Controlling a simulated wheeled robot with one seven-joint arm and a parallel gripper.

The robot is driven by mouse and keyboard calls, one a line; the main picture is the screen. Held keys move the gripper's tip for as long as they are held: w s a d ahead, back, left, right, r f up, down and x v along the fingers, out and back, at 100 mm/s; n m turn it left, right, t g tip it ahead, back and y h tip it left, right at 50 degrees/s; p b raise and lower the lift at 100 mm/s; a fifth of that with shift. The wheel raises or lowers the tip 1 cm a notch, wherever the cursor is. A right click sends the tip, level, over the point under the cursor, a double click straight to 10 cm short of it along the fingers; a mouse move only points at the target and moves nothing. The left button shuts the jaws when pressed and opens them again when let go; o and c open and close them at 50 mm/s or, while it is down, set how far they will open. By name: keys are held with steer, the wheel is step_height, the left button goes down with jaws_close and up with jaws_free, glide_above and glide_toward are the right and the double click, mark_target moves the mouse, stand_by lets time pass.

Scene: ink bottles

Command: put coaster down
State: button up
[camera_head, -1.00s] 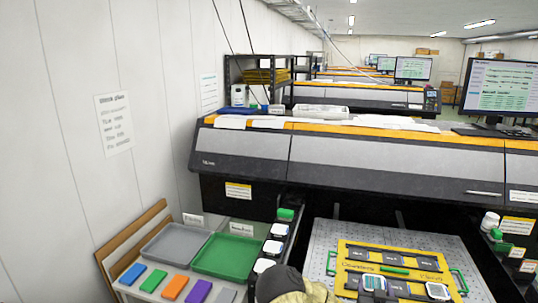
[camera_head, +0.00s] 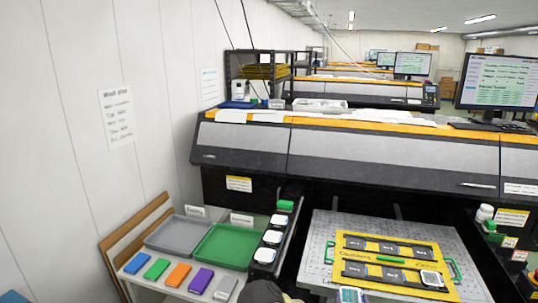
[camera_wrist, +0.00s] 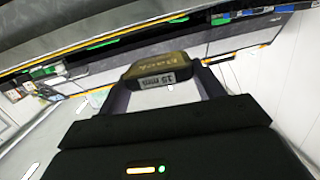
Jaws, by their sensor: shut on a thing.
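In the wrist view, my gripper (camera_wrist: 165,78) is shut on a dark block-like piece (camera_wrist: 158,68) with a brownish lettered top and a white "15 mm" label. I cannot tell whether this piece is the coaster. In the head view, a small pale, greenish-printed square (camera_head: 351,295) shows at the bottom edge, just in front of the yellow jig (camera_head: 345,250); what bears it is out of frame. A white-topped piece (camera_head: 431,280) lies in the jig's front row at right. My gripper's fingertips are not clear in the head view.
The jig lies on a perforated metal plate (camera_head: 318,262). Left of it stand several white-topped pieces (camera_head: 272,237) in a dark rack, a green tray (camera_head: 230,247), a grey tray (camera_head: 172,234) and coloured blocks (camera_head: 201,280). The printer (camera_head: 350,155) closes off the back.

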steer(key=s+a+f+n+y, duration=0.2)
steer(key=s+a+f, duration=0.8)
steer(key=shift+s+a+f+y, duration=0.2)
steer(key=shift+a+f+y, duration=0.1)
steer(key=shift+a+y, duration=0.1)
steer(key=shift+d, duration=0.15)
steer(key=shift+n, duration=0.3)
steer(key=shift+a, duration=0.3)
